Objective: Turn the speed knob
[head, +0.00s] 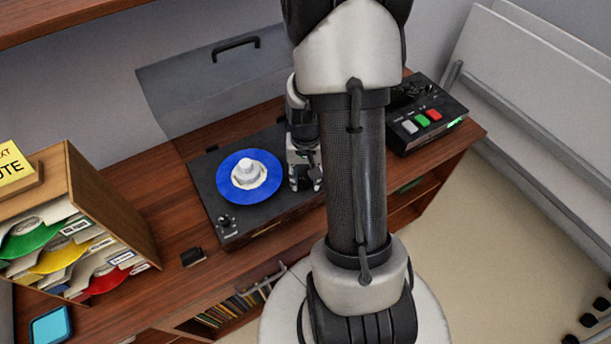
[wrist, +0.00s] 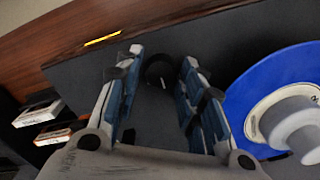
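A dark turntable (head: 262,212) carries a blue record (head: 227,181) with a white piece on its centre. In the wrist view, a round black knob (wrist: 160,68) with a small white mark stands on the dark deck. My gripper (wrist: 157,84) is open, with one blue-padded finger on each side of this knob. I cannot tell whether either finger touches it. In the head view, my gripper (head: 307,181) points down at the right side of the turntable, beside the record, and the knob there is hidden behind my arm.
The blue record (wrist: 252,88) is close to the right finger in the wrist view. Small controls (head: 227,226) sit at the turntable's front left corner. A black box with coloured buttons (head: 428,112) stands to the right. A record rack (head: 110,200) stands to the left. A raised lid (head: 212,85) is behind.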

